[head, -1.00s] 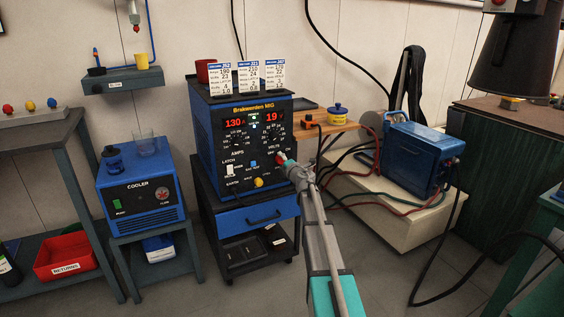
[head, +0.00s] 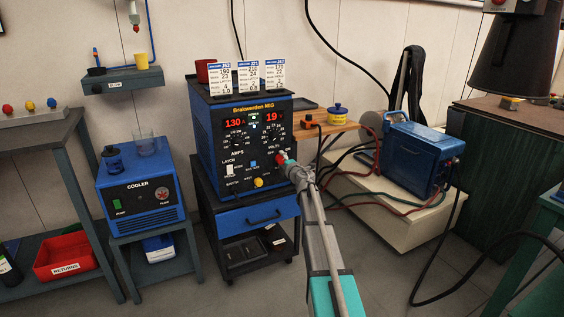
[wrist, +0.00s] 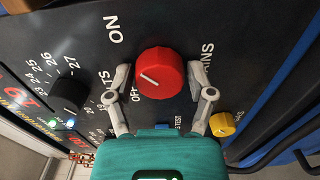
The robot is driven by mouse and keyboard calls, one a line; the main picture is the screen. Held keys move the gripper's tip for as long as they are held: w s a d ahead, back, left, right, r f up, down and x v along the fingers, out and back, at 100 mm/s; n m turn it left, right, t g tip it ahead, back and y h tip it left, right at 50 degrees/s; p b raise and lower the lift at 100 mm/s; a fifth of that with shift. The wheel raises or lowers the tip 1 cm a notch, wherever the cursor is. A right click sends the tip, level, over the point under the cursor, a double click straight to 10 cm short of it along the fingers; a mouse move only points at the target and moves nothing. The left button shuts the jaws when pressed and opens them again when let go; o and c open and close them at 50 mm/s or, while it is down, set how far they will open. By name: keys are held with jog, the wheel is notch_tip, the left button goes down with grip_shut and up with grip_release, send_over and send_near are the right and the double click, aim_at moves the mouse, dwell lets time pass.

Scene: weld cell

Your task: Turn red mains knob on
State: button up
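The red mains knob (wrist: 160,73) is on the welder's dark front panel. In the wrist view its white line points left and slightly up, between the OFF and ON lettering. My gripper (wrist: 160,80) has one finger on each side of the knob. A narrow gap shows at the left finger; at the right finger I cannot tell whether it touches. In the head view, my gripper (head: 287,165) reaches the lower right of the welder (head: 243,150) and mostly hides the knob. The welder's displays are lit, reading 130 and 19.
A yellow knob (wrist: 222,124) is close to the right finger, and a black dial (wrist: 70,95) lies left. Cards (head: 248,76) stand on the welder. A blue cooler (head: 139,197) is at left. Cables (head: 365,165) and a blue box (head: 420,160) are right of my arm.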

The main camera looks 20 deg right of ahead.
jog(key=shift+o, duration=1.1)
jog(key=shift+s, duration=0.2)
jog(key=s, duration=1.1)
jog(key=shift+s+d, duration=0.2)
jog(key=shift+s, duration=0.2)
